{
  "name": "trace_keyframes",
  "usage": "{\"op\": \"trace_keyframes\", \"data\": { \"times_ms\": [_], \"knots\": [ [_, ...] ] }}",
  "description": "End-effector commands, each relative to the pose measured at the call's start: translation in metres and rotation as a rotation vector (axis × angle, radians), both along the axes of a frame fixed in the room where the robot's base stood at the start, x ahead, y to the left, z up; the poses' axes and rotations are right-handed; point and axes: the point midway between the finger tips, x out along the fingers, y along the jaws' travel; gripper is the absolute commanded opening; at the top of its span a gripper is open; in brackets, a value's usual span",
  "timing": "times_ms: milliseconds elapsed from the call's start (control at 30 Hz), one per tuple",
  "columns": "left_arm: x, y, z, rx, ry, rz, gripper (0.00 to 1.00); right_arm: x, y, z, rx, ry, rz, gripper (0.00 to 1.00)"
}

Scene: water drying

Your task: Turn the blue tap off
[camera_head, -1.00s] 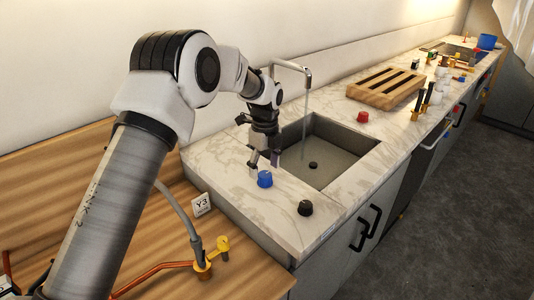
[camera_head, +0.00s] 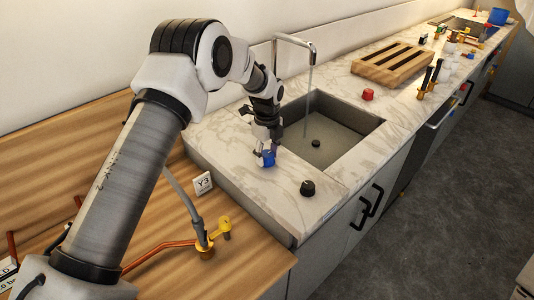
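The blue tap (camera_head: 268,159) is a small round knob on the marble counter, left of the sink. My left gripper (camera_head: 265,155) points down over it from behind, with its fingers at the knob's sides and partly covering it. I cannot tell whether the fingers press on the knob or only surround it. A metal faucet (camera_head: 295,40) arches over the sink (camera_head: 345,133), and a thin stream of water (camera_head: 307,100) falls from its spout. My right gripper is not in view.
A black knob (camera_head: 308,188) stands at the counter's front and a red knob (camera_head: 368,94) right of the sink. A slatted wooden rack (camera_head: 392,64) lies farther back. A Y3 card (camera_head: 203,184) and a yellow valve (camera_head: 222,228) are on the lower wooden surface.

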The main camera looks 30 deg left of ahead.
Motion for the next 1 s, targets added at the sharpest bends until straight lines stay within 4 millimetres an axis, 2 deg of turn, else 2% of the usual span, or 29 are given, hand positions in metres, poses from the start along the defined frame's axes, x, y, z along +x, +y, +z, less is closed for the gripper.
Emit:
{"op": "trace_keyframes", "data": {
  "times_ms": [33,67,567,767,1000],
  "knots": [
    [-0.001,0.000,-0.001,0.000,0.003,0.000,0.20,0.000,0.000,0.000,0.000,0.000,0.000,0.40],
    [-0.001,0.000,-0.001,0.000,0.004,0.000,0.10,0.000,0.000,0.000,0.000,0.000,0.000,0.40],
    [-0.002,0.000,-0.003,0.001,0.008,0.030,0.10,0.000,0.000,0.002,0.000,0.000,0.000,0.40],
    [-0.002,0.000,-0.002,0.000,0.009,0.115,0.10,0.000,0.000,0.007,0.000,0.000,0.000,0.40],
    [-0.003,0.000,-0.003,0.000,0.011,0.300,0.09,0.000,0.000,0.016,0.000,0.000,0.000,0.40]
  ]
}}
